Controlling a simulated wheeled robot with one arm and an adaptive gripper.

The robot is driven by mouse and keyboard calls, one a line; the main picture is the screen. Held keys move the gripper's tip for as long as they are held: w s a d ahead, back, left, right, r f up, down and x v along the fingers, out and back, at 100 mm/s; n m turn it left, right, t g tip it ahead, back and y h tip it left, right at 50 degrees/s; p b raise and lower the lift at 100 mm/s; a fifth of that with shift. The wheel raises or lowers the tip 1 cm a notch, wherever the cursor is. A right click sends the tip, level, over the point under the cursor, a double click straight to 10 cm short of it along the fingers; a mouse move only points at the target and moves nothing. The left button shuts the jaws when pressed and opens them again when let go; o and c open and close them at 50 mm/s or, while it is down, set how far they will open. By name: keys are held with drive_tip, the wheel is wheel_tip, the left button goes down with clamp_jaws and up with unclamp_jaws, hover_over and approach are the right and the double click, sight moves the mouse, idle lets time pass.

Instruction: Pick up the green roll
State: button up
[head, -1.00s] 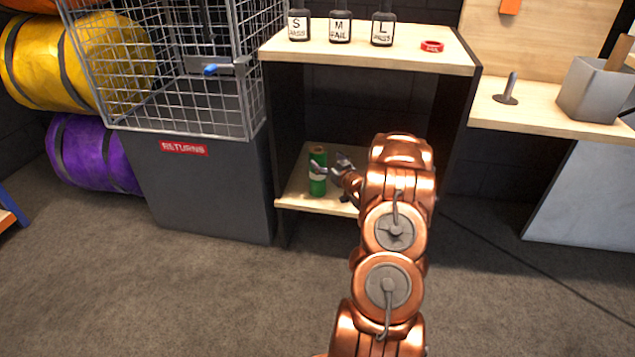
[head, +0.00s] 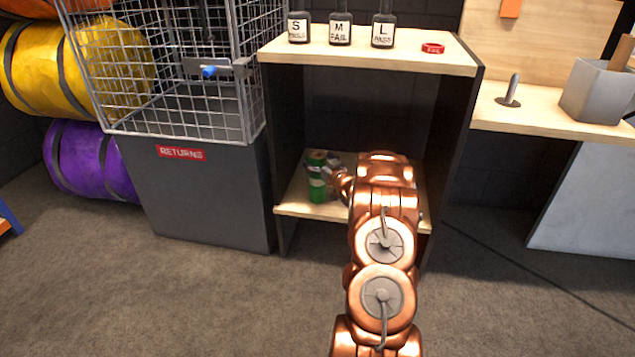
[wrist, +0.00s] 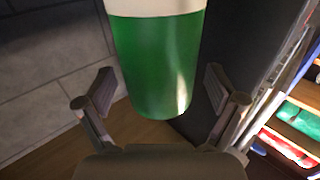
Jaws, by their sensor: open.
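The green roll (head: 318,188) stands upright on the lower shelf (head: 291,203) of the wooden unit, with a pale band around its middle. My gripper (head: 325,170) is at the roll, reaching in from the right. In the wrist view the roll (wrist: 158,65) fills the upper middle, green with a white part at the top edge. My open gripper (wrist: 160,98) has one finger on each side of it, with visible gaps between the fingers and the roll. The roll's upper part is partly hidden by the gripper in the head view.
The upper shelf (head: 400,60) sits above my arm, bearing several dark labelled bottles and a red ring (head: 433,48). A grey returns bin (head: 200,200) with a wire cage stands to the left. The unit's dark side panel (head: 450,140) is on the right. Carpet in front is clear.

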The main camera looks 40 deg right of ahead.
drive_tip(key=shift+w, duration=0.25)
drive_tip(key=shift+d+r, duration=0.1)
clamp_jaws()
idle(0.6)
